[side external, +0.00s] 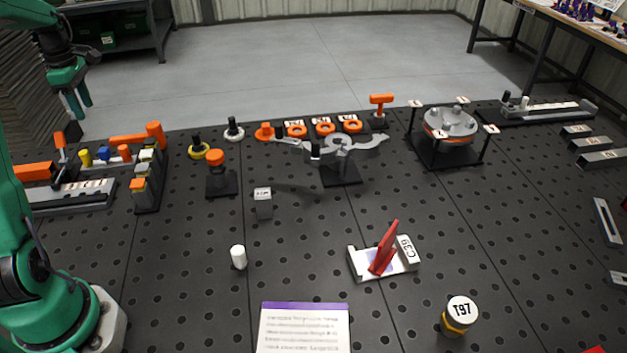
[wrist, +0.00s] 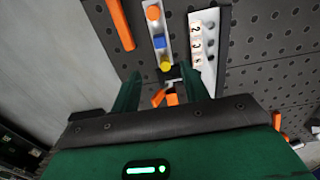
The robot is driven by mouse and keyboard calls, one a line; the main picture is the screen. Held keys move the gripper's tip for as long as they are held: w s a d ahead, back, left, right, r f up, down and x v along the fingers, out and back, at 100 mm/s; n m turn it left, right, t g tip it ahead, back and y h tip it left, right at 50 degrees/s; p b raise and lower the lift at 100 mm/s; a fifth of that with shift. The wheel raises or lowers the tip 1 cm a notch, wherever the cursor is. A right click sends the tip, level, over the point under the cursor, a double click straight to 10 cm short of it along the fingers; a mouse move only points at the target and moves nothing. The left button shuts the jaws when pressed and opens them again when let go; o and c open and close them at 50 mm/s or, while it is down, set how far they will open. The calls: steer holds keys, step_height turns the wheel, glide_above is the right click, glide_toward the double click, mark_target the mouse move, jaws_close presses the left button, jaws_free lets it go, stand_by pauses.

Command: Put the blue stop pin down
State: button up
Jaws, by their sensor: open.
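The blue stop pin (side external: 103,154) stands in a row between a yellow pin (side external: 86,158) and an orange pin (side external: 124,152), at the left of the board in the side view. The wrist view shows the blue pin (wrist: 159,42) in a light grey strip, between the orange pin (wrist: 153,13) and the yellow pin (wrist: 165,66). My gripper (side external: 80,107) is open and empty, raised above and behind that row at the upper left. In the wrist view its fingers (wrist: 158,68) are apart, with nothing held between them.
A numbered grey rail (side external: 80,192) and a block rack (side external: 147,185) stand near the pins. A white cylinder (side external: 238,257), a red-wedge fixture (side external: 357,265) and a T97 cylinder (side external: 459,316) stand nearer the front. Bare perforated board lies between them.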

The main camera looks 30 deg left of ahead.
steer(key=w+d+r+m+t+y, duration=0.1)
steer(key=d+r+m, duration=0.4)
steer(key=d, duration=0.5)
steer(key=w+d+r+m+t, duration=0.1)
steer(key=d+r+m, duration=0.2)
steer(key=d+m, duration=0.6)
steer(key=s+d+m+t, duration=0.1)
steer(key=s+d+m, duration=0.2)
steer(key=d, duration=0.3)
steer(key=s+d+m+t, duration=0.1)
steer(key=s+d+m, duration=0.3)
steer(key=d, duration=0.3)
steer(key=s+d+f+m+t+h, duration=0.1)
steer(key=s+d+m, duration=0.2)
steer(key=d+m, duration=0.3)
steer(key=shift+s+d+t, duration=0.3)
steer(key=shift+s+d, duration=0.05)
steer(key=shift+d, duration=0.05)
